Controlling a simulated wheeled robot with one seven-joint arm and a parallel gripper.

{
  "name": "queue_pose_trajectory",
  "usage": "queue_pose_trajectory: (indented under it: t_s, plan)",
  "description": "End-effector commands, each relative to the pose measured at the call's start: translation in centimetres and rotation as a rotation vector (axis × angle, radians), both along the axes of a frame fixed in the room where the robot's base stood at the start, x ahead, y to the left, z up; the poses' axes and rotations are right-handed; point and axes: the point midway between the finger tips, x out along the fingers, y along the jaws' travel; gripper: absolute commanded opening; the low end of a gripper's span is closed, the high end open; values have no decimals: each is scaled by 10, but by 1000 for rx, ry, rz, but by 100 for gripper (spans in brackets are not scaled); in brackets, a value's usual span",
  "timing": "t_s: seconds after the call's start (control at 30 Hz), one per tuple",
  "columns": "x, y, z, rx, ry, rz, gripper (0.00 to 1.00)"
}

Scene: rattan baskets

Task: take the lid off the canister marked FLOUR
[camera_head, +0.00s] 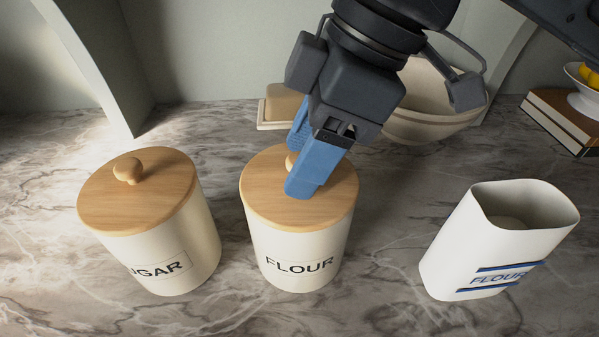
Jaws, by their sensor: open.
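The FLOUR canister (298,253) is a cream cylinder standing upright in the middle of the counter. Its round wooden lid (265,200) sits on top. The lid's knob (291,160) is mostly hidden behind my gripper. My gripper (305,168) has blue fingers and reaches down from above over the lid. Its jaws are open, with one finger on the near side of the knob and the other on the far side. I cannot tell whether the fingers touch the knob or the lid.
A SUGAR canister (180,250) with a knobbed wooden lid stands at the left. An open white container marked FLOUR (495,240) stands at the right. Behind are a covered butter dish (284,105), a large bowl (430,115) and a book (560,120) under a fruit bowl.

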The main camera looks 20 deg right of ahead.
Motion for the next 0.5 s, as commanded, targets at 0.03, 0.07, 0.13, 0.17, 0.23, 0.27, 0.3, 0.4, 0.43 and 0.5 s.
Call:
queue_pose_trajectory:
  t_s: [0.03,0.07,0.13,0.17,0.23,0.27,0.3,0.4,0.43,0.5]
  plan:
    - [0,1,-1,0,0,0,58]
    - [0,1,-2,0,0,0,58]
    - [0,1,-2,0,0,0,58]
    - [0,1,-2,0,0,0,58]
    - [0,1,-2,0,0,0,58]
    - [0,1,-2,0,0,0,55]
    - [0,1,-2,0,0,0,51]
    - [0,1,-2,0,0,0,42]
    - [0,1,-2,0,0,0,39]
    - [0,1,-1,0,0,0,32]
